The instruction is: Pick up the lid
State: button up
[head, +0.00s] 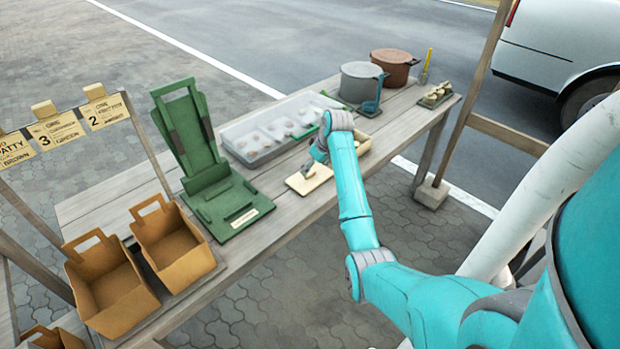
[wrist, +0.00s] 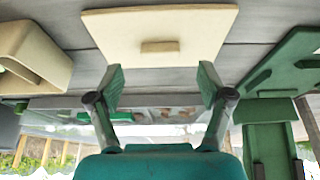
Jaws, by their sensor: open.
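The lid (head: 297,184) is a flat cream square lying on the wooden table near its front edge. In the wrist view the lid (wrist: 190,24) lies flat at the top, with a small block handle in its middle. My gripper (wrist: 160,84) is open and empty there, its green fingertips apart at either side below the handle in the picture. In the head view my gripper (head: 309,168) is low over the lid and hides part of it. I cannot tell whether a fingertip touches the lid.
A cream box (head: 364,144) stands right of the lid, also in the wrist view (wrist: 30,50). A clear tray (head: 262,153) lies behind it. A green stand (head: 215,190) is left. Grey (head: 358,85) and brown (head: 394,70) pots stand at the far end. Paper bags (head: 172,245) are at the near left.

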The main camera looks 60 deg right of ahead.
aim_at(310, 173)
jog(key=shift+x, duration=1.9)
jog(key=c, duration=0.9)
